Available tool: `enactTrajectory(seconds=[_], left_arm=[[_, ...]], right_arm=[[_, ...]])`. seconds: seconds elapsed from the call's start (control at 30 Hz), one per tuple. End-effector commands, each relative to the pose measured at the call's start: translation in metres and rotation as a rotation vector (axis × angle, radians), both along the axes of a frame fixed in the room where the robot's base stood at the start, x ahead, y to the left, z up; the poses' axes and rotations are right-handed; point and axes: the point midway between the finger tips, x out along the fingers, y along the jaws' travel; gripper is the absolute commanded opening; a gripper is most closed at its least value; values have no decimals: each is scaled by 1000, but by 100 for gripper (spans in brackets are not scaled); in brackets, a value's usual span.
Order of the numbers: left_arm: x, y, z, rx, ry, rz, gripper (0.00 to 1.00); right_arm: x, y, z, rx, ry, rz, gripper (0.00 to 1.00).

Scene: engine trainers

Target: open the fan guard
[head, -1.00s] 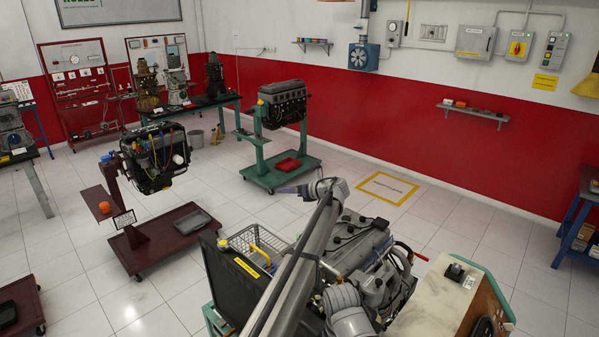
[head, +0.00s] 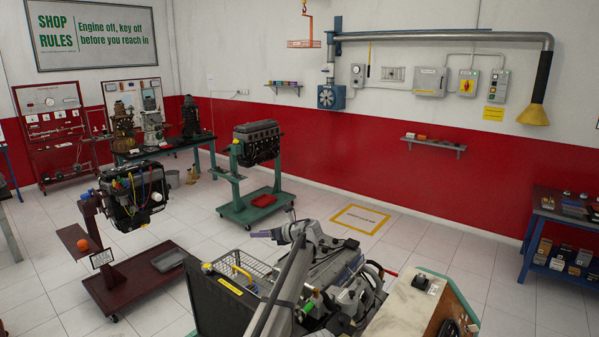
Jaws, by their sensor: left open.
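The fan guard (head: 257,268) is a pale wire cage with a yellow bar (head: 243,277) on it. It sits between the dark radiator panel (head: 217,308) and the engine (head: 345,279) of the trainer at the bottom centre. I cannot tell how far its door stands from the frame. My left gripper (head: 262,234) is open and empty. It shows just above the guard's far edge in the picture, pointing left, apart from the yellow bar. My left arm crosses in front of the engine and hides part of it and of the guard's right side. My right gripper is out of view.
A pale bench panel (head: 405,310) with a dark switch stands right of the engine. A red-based engine stand (head: 130,283) is at the left, a green one (head: 255,208) behind. Open tiled floor lies around the yellow floor marking (head: 360,219). A blue parts table (head: 560,225) is at the right.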

Motion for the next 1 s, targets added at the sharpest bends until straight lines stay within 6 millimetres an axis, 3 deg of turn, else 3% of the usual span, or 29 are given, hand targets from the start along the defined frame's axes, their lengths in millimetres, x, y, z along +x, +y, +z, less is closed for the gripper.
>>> enactTrajectory(seconds=[0.37,0.57,0.77,1.0], left_arm=[[-54,28,-25,-215,-122,132,45],[-105,48,-47,-409,-238,279,45],[-184,67,-78,-682,-408,538,45],[-330,72,-122,-1082,-696,1138,45]], right_arm=[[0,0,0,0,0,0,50],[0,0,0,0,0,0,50],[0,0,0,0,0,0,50],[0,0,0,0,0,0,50]])
